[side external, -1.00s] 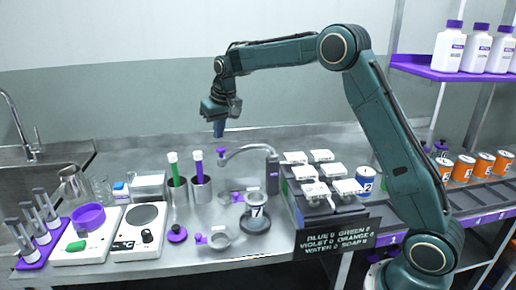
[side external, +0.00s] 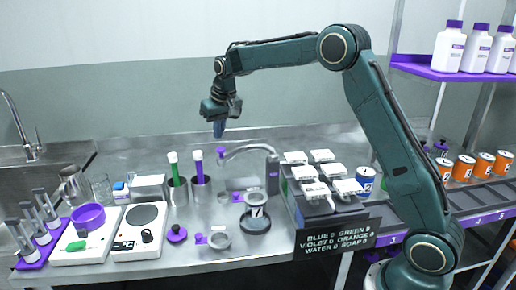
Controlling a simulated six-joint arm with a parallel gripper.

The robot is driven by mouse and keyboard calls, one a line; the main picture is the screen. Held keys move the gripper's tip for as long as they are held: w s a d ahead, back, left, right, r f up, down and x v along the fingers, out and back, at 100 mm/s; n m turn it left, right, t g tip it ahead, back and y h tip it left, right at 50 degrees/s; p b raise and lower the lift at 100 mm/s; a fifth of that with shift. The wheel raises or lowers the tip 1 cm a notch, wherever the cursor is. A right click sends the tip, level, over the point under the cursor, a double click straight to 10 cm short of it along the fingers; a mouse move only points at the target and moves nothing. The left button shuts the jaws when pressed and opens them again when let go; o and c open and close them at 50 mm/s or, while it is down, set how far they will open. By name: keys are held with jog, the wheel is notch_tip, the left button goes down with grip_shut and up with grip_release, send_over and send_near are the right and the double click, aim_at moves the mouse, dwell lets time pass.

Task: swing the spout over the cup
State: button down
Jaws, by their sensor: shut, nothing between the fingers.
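The spout (side external: 249,147) is a grey curved pipe on a dark post (side external: 272,172). It reaches left from the post and ends in a purple tip (side external: 221,152). A cup (side external: 256,216) marked 7 stands on a dark round base in front of the post. The spout's tip is left of and behind this cup, not over it. My gripper (side external: 218,133) is shut and empty. It hangs pointing down just above the purple tip, and I cannot tell whether it touches it.
Several white-topped dispensers (side external: 317,175) stand right of the post, behind a black sign (side external: 335,236). A small ring-shaped dish (side external: 219,241) lies left of the cup.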

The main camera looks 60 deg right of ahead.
jog(key=shift+f, duration=0.15)
jog(key=shift+f, duration=1.65)
jog(key=shift+s+a, duration=0.1)
